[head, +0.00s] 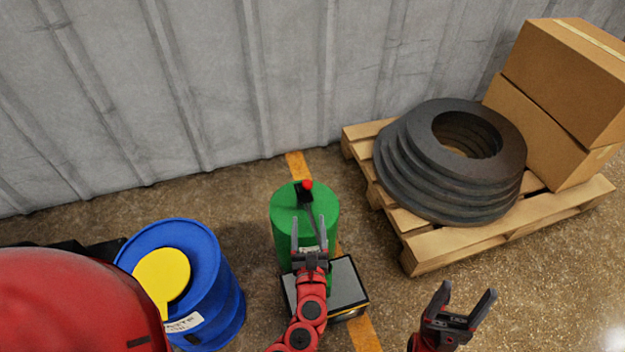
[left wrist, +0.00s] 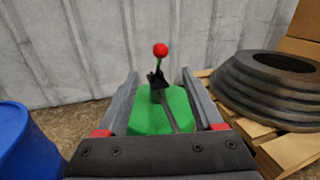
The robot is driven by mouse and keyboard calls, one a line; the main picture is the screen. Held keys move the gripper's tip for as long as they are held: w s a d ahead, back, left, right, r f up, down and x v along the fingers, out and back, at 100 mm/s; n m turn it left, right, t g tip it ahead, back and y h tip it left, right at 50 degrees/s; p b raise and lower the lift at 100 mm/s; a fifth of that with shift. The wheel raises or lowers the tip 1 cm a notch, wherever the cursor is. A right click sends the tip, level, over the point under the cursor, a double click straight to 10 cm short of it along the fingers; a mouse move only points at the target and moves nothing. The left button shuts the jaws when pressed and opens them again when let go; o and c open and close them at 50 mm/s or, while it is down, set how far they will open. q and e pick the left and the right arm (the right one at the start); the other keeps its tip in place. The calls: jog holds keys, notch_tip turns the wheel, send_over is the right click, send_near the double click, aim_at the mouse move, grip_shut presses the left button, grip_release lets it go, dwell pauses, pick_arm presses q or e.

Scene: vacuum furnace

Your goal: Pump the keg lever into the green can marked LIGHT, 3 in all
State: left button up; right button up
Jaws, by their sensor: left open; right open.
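A green keg (head: 288,228) stands near the wall, with a dark lever on top that ends in a red knob (head: 307,184). The keg (left wrist: 150,118) and red knob (left wrist: 160,50) also show in the left wrist view, the lever rising between my fingers in the picture. My left gripper (head: 309,226) is open over the keg's near side, below the knob in the picture; I cannot tell whether it touches the lever. My right gripper (head: 467,292) is open and empty, to the right. I cannot make out a can marked LIGHT; my left gripper and arm hide part of the area before the keg.
A grey-topped stand (head: 347,284) is in front of the keg. A blue drum (head: 222,290) with a yellow disc (head: 161,275) stands left. A pallet (head: 425,252) at right carries black rings (head: 400,165) and cardboard boxes (head: 570,75). A corrugated wall (head: 200,80) closes the back.

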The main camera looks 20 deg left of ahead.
aim_at(306, 185)
pick_arm(q)
jog(key=b+x, duration=0.3)
jog(key=x, duration=1.3)
jog(key=shift+w, duration=0.35)
grip_shut()
dwell(0.5)
